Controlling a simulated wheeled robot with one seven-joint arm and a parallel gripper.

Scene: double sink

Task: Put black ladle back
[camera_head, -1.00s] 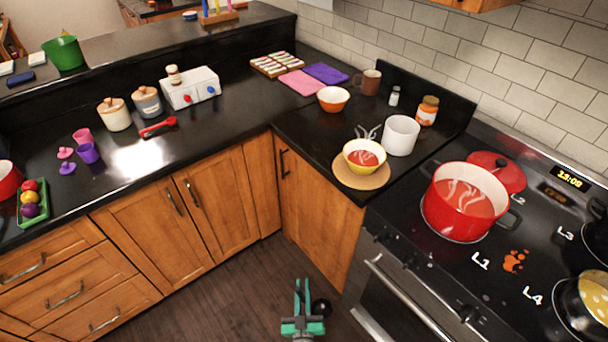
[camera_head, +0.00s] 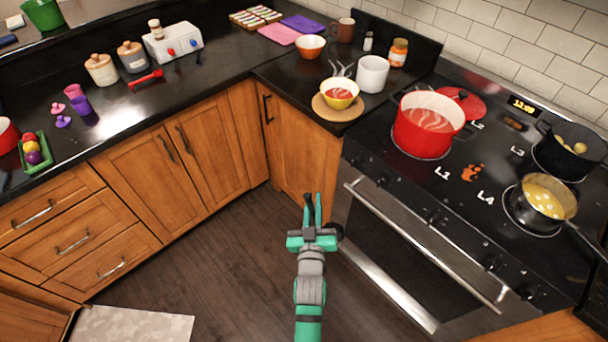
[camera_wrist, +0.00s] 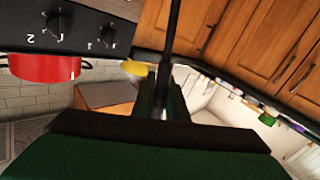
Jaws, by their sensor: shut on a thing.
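My gripper (camera_head: 312,205) is low over the floor in front of the corner cabinet, left of the oven. Its green fingers are shut on the black ladle. The ladle's dark handle (camera_wrist: 174,35) runs up from between the fingers in the wrist view. In the head view a round black part (camera_head: 337,231), which looks like the ladle's bowl, shows just right of the gripper. A white crock (camera_head: 373,74) stands on the corner counter, with no utensil seen in it.
A yellow bowl (camera_head: 340,92) on a round board stands left of the crock. A red pot (camera_head: 424,130) is on the stove, with a saucepan (camera_head: 547,198) and a black pot (camera_head: 570,150) to its right. The cabinet edge and oven handle (camera_head: 430,246) are near my gripper. Floor to the left is free.

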